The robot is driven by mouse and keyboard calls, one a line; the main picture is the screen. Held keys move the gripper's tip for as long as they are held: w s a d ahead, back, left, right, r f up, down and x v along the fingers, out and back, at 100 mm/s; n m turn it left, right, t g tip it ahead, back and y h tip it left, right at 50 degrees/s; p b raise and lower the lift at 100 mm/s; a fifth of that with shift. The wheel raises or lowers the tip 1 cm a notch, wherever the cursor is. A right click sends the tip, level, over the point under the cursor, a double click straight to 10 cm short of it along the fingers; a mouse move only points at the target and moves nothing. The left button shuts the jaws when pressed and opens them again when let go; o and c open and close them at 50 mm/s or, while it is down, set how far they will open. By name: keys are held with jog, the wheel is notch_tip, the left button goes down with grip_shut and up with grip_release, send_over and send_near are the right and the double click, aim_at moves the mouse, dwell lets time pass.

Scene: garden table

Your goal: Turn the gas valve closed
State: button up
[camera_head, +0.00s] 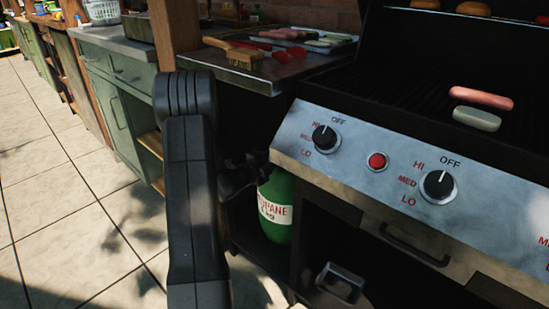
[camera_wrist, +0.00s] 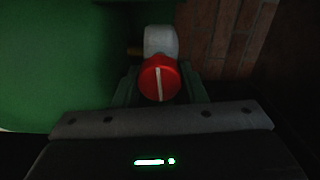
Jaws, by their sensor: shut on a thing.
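The gas valve is a round red knob (camera_wrist: 159,79) with a white line, on a pale grey valve body (camera_wrist: 160,41) beside the green tank (camera_wrist: 55,60). The white line stands nearly upright in the wrist view. My gripper (camera_wrist: 160,92) is shut on the red knob, with a dark finger at each side of it. In the head view the green propane tank (camera_head: 275,207) stands under the grill, and my gripper (camera_head: 252,168) is at its top left. The knob is hidden there.
The grill's front panel (camera_head: 350,150) with black knobs is to the right of my arm. A side shelf (camera_head: 270,70) with a brush and trays is above the tank. Green cabinets (camera_head: 110,75) stand at left. The tiled floor at left is clear.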

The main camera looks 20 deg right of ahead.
jog(key=o, duration=1)
jog(key=shift+c, duration=0.2)
jog(key=p+v, duration=0.3)
jog(key=v, duration=1)
jog(key=shift+a, duration=0.35)
jog(key=shift+d, duration=0.1)
jog(key=b+x, duration=0.3)
jog(key=x, duration=1)
jog(key=shift+d, duration=0.3)
